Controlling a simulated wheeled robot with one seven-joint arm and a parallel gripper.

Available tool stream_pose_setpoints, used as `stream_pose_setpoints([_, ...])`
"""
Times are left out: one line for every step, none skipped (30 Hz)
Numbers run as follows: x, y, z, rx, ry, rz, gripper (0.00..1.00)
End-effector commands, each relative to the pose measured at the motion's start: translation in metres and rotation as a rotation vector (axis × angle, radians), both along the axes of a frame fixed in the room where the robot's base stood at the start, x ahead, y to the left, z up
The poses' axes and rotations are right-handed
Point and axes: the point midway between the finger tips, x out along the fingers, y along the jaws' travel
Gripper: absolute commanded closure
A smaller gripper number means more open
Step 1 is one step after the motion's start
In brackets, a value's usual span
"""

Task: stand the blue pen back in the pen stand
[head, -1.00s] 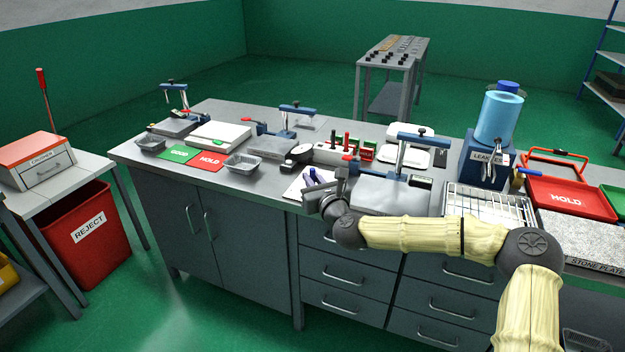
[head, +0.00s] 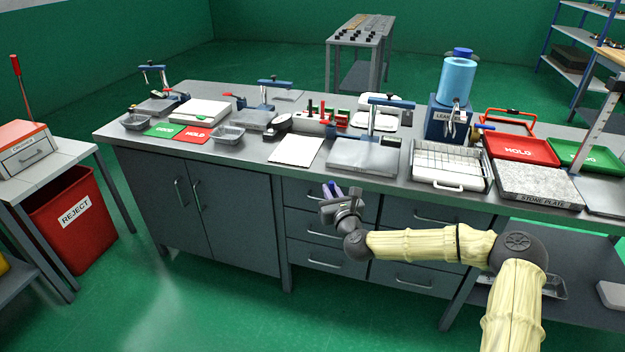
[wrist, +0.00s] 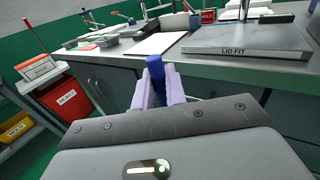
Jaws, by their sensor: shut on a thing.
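The blue pen (wrist: 155,68) is between the pale lavender fingers of my gripper (wrist: 156,88) in the wrist view, its end pointing away from the wrist. In the head view my gripper (head: 332,192) is in front of the bench drawers, below the worktop edge, and the pen shows only as a small blue bit there. A white block (head: 315,122) with upright black, red and green pieces stands towards the back of the bench; I cannot tell for sure whether it is the pen stand.
A white sheet (head: 297,150) lies near the bench front edge, with a grey plate and clamp (head: 365,157) to its right. A wire-racked tray (head: 448,165) and stone plate (head: 537,185) lie further right. The floor before the bench is clear.

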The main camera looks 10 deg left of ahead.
Motion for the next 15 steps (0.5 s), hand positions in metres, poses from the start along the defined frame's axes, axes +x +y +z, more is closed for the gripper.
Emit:
stream_pose_setpoints([0.002, -0.012, -0.011, 0.000, 0.004, -0.019, 1.00])
stream_pose_setpoints([0.003, -0.019, -0.017, -0.001, 0.004, -0.032, 1.00])
stream_pose_setpoints([0.003, -0.029, -0.025, -0.002, 0.004, -0.047, 1.00])
stream_pose_setpoints([0.004, -0.038, -0.033, -0.003, 0.004, -0.062, 1.00])
stream_pose_setpoints([0.004, -0.046, -0.040, -0.002, 0.005, -0.076, 1.00])
stream_pose_setpoints([0.003, -0.059, -0.051, -0.005, 0.005, -0.097, 1.00])
stream_pose_setpoints([0.003, -0.068, -0.059, -0.005, 0.005, -0.113, 1.00])
stream_pose_setpoints([0.002, -0.080, -0.068, -0.005, 0.005, -0.131, 1.00])
stream_pose_setpoints([-0.001, -0.094, -0.080, -0.005, 0.005, -0.154, 1.00])
stream_pose_setpoints([-0.003, -0.104, -0.089, -0.005, 0.005, -0.172, 1.00])
stream_pose_setpoints([-0.006, -0.115, -0.099, -0.006, 0.006, -0.191, 1.00])
stream_pose_setpoints([-0.010, -0.129, -0.110, -0.005, 0.004, -0.215, 1.00])
stream_pose_setpoints([-0.014, -0.140, -0.120, -0.006, 0.005, -0.233, 1.00])
stream_pose_setpoints([-0.018, -0.150, -0.128, -0.004, 0.004, -0.252, 1.00])
stream_pose_setpoints([-0.024, -0.164, -0.140, -0.005, 0.003, -0.276, 1.00])
